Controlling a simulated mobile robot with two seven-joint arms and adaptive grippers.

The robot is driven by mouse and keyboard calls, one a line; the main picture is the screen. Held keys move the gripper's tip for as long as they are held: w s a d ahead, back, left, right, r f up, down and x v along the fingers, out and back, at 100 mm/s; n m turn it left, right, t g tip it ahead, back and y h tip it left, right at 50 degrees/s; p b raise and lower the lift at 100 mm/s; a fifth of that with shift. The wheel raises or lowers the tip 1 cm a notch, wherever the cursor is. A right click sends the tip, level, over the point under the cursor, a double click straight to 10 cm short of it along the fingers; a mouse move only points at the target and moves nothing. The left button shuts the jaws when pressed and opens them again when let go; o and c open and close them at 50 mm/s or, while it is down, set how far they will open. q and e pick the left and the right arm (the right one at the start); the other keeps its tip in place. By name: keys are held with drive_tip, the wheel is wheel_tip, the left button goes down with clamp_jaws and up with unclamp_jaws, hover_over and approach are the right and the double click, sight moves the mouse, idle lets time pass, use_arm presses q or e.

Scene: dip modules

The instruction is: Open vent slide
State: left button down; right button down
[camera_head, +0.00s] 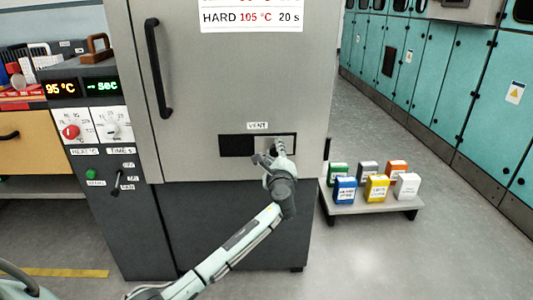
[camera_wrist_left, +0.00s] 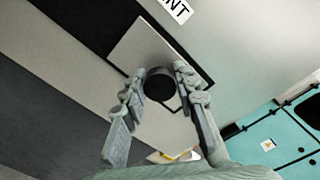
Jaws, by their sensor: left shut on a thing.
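The vent is a black rectangular recess (camera_head: 236,146) low on the grey cabinet door, under a white VENT label (camera_head: 257,126). A grey slide plate (camera_head: 288,139) covers its right part, and the left part shows open and dark. In the left wrist view the plate (camera_wrist_left: 140,48) carries a round dark knob (camera_wrist_left: 160,86). My left gripper (camera_head: 271,157) is at the plate, and in the wrist view its fingers (camera_wrist_left: 160,74) are on both sides of the knob, shut on it. The gripper hides part of the plate in the head view. My right gripper is not in view.
A black door handle (camera_head: 158,68) stands out above left of the vent. A control panel (camera_head: 98,135) with dials is at the left. A low stand (camera_head: 345,204) with several coloured boxes is on the floor at the right. The floor beyond is clear.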

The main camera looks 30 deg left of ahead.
use_arm(q)
drive_tip(key=shift+w+d+r, duration=0.1)
drive_tip(key=shift+d, duration=0.1)
drive_tip(key=c, duration=1.2)
unclamp_jaws()
drive_tip(key=v, duration=1.2)
drive_tip(key=shift+a, duration=0.1)
